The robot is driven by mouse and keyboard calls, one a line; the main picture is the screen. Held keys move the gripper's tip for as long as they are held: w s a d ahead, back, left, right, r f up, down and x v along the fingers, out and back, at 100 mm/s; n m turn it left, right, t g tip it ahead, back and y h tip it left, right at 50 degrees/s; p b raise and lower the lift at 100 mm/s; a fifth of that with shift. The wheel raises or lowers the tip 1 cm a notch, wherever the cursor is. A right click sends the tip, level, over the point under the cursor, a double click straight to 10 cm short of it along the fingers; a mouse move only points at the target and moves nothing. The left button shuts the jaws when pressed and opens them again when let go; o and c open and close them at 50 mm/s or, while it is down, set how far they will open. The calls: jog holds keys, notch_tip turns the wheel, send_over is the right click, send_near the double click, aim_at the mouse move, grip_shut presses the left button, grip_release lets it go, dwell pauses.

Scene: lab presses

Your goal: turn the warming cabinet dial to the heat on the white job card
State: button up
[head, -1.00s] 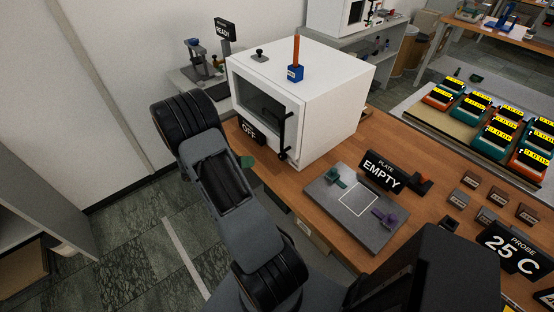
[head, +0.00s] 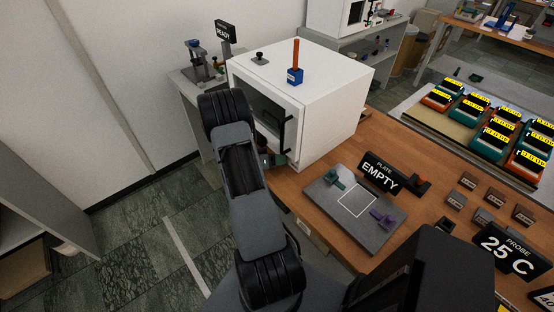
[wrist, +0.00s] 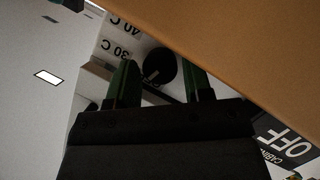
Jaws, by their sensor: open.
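The white warming cabinet (head: 338,112) stands on the wooden bench, its dark-windowed door front facing left. Its black round dial (wrist: 160,70) shows in the wrist view, beside printed marks 30 C and 40 C on a pale panel. My gripper (wrist: 161,68) is open, with one green finger on each side of the dial; I cannot tell whether they touch it. The cabinet sign (wrist: 286,148) reads OFF and appears tilted in the wrist view. In the head view my arm covers the sign and most of the gripper. I cannot make out the white job card.
A blue block with an orange rod (head: 295,72) stands on the cabinet roof. The grey plate (head: 340,222) with its EMPTY sign (head: 381,172) lies right of my arm. The PROBE sign (head: 508,250) reads 25 C. The bench top (wrist: 240,50) fills the wrist view's upper right.

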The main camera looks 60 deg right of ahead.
jog(key=shift+c, duration=0.4)
jog(key=c, duration=0.6)
jog(key=shift+o, duration=0.2)
